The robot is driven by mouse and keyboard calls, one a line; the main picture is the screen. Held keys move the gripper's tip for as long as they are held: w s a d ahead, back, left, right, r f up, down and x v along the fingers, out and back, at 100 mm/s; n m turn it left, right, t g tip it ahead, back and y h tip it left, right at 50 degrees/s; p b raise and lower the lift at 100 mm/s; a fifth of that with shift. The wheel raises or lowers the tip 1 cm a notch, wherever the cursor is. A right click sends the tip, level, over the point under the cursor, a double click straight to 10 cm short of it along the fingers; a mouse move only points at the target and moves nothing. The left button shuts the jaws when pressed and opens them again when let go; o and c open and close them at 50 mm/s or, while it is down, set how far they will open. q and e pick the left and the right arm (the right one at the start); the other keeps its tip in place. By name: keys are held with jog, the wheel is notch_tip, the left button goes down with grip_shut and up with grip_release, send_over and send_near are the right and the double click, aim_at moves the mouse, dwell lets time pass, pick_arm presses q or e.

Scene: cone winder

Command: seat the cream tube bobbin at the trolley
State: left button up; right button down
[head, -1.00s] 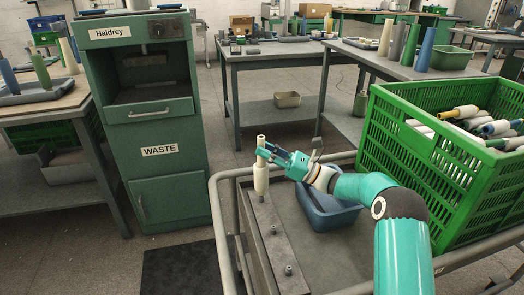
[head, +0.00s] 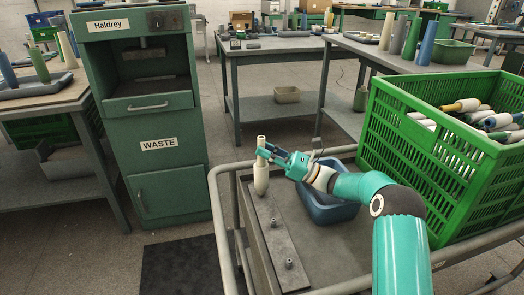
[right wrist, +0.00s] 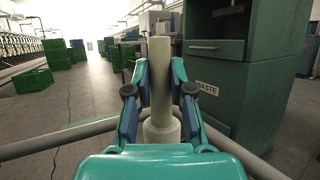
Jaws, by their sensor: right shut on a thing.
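The cream tube bobbin (head: 261,177) stands upright at the far end of the dark peg strip (head: 272,232) on the trolley (head: 345,236). Its lower end meets the strip there; whether a peg is inside it is hidden. Two bare pegs stand nearer on the strip. My right gripper (head: 262,152) is shut on the bobbin's upper, thinner part. In the right wrist view the bobbin (right wrist: 160,90) stands between the two fingers, with its wider base below. My left gripper is not in view.
A blue tray (head: 330,207) lies on the trolley behind my right forearm. A green crate (head: 420,155) with several bobbins stands at the right. The green waste cabinet (head: 160,180) stands beyond the trolley at the left. The trolley's grey rail (head: 222,225) runs along its left edge.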

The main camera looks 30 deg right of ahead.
jog(key=shift+f, duration=0.45)
dwell(0.4)
jog(key=c, duration=0.9)
grip_release()
jog(key=shift+c, duration=0.2)
jog(key=shift+f, duration=0.1)
